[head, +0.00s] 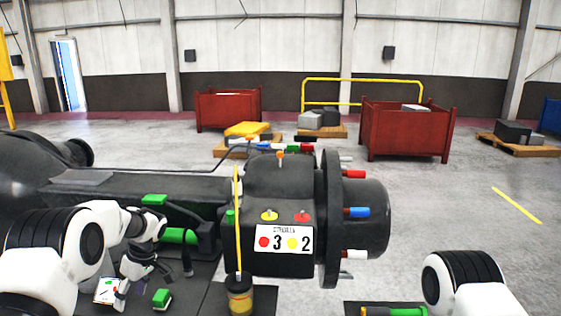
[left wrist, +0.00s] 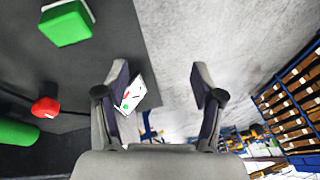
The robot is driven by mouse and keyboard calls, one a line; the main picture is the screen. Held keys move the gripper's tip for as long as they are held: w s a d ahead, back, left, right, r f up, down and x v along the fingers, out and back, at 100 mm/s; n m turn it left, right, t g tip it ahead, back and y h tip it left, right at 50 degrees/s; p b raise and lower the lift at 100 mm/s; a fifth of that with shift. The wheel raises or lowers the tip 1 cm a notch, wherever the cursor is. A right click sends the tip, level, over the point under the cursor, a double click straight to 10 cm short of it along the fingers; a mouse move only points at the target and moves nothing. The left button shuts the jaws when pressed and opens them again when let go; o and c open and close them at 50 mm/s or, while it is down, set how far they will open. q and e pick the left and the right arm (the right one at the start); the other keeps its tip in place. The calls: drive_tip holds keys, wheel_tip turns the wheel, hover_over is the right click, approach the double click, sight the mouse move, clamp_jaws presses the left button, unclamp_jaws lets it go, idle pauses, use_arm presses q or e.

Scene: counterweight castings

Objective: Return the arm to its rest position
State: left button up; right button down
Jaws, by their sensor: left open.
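My left arm comes in from the left in the head view, bent, with its gripper (head: 122,290) low over the dark surface beside the casting. In the left wrist view the left gripper (left wrist: 160,88) has its two fingers wide apart, with nothing held between them. A white card with coloured marks (left wrist: 132,94) shows partly behind one finger. The card (head: 106,291) also shows by the gripper in the head view. Only a white and black link of my right arm shows at the lower right; its gripper is out of view.
The large dark casting (head: 265,190) with coloured pins and a number plate (head: 284,240) fills the middle. A green block (head: 161,298) lies near the left gripper. Red bins (head: 404,130) and pallets stand behind on open floor.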

use_arm(q)
drive_tip(key=s+d+f+m+g+h+b, duration=0.15)
drive_tip(key=s+d+f, duration=0.25)
drive_tip(key=s+f, duration=0.8)
drive_tip(key=s+d+f+m+g+h+b, duration=0.1)
drive_tip(key=s+d+f+m+g+b, duration=0.2)
drive_tip(key=s+f, duration=0.9)
drive_tip(key=s+d+f+m+t, duration=0.1)
drive_tip(key=s+d+m+t, duration=0.2)
drive_tip(key=s+m, duration=0.2)
drive_tip(key=s+d+f+m+t+h+b, duration=0.1)
drive_tip(key=s+d+f+m+t, duration=0.1)
drive_tip(key=s, duration=0.8)
drive_tip(key=m+t, duration=0.1)
drive_tip(key=m, duration=0.1)
drive_tip(key=shift+s+d+f+m, duration=0.25)
drive_tip(key=shift+s+d+m, duration=0.1)
drive_tip(key=shift+s+d, duration=0.05)
drive_tip(key=shift+h, duration=0.25)
